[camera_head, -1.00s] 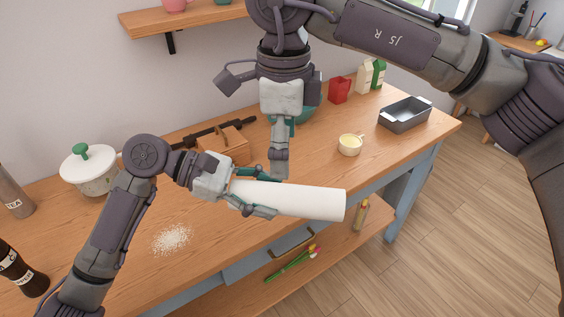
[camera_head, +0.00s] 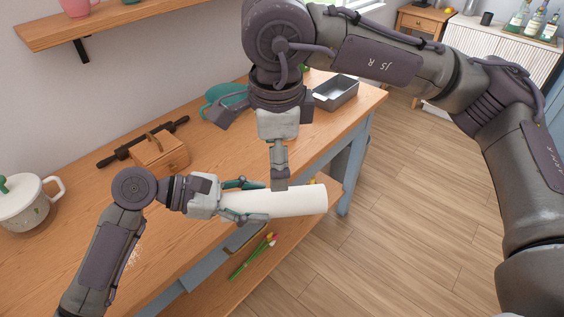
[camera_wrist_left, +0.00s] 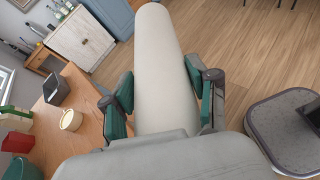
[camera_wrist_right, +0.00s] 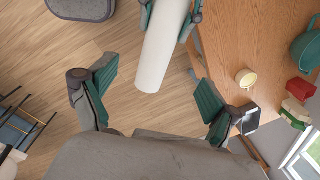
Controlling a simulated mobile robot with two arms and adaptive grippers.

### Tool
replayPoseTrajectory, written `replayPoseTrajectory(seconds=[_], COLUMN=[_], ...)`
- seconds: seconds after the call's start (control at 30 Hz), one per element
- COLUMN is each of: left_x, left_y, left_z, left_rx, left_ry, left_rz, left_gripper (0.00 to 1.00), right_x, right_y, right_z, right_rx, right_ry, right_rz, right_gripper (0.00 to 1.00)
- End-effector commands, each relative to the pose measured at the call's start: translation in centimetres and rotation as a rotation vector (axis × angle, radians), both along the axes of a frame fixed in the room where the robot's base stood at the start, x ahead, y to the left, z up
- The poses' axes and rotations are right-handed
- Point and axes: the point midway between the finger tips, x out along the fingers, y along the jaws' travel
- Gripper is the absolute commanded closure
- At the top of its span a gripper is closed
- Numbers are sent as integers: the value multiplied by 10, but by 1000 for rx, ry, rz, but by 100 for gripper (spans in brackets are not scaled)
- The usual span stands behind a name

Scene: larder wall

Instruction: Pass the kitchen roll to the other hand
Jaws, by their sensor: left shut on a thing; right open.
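The kitchen roll (camera_head: 300,201) is a plain white cylinder, held lying sideways above the worktop's front edge. My left gripper (camera_head: 248,201) is shut on its left end; the left wrist view shows the roll (camera_wrist_left: 158,70) between the green finger pads (camera_wrist_left: 160,95), stretching away from the palm. My right gripper (camera_head: 280,184) points down just over the roll's middle. In the right wrist view it is open (camera_wrist_right: 155,92), and the roll's free end (camera_wrist_right: 160,60) lies between and beyond its fingers, with gaps on both sides.
The wooden worktop (camera_head: 75,232) bears a lidded pot (camera_head: 22,207), a wooden box (camera_head: 160,155), a dark rolling pin (camera_head: 120,152) and a grey baking tin (camera_head: 336,93). A cream cup (camera_wrist_right: 246,78) shows in the right wrist view.

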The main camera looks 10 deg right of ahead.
Motion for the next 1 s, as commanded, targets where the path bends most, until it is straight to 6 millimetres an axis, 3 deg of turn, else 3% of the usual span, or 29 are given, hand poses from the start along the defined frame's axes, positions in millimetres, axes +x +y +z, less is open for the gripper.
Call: replayPoseTrajectory(seconds=[0.2, 0.7, 1.0], left_x=[0, 0, 0], left_y=[0, 0, 0], left_z=[0, 1, 1], left_rx=[0, 0, 0], left_ry=[0, 0, 0], left_rz=[0, 0, 0], left_gripper=[76, 76, 76], right_x=[-6, 8, 13], right_y=[-19, -20, -21], right_z=[-15, -99, -125], right_rx=[-7, -6, -6], right_ry=[-34, -32, -35], right_rz=[-8, -8, -8], right_gripper=[11, 11, 11])
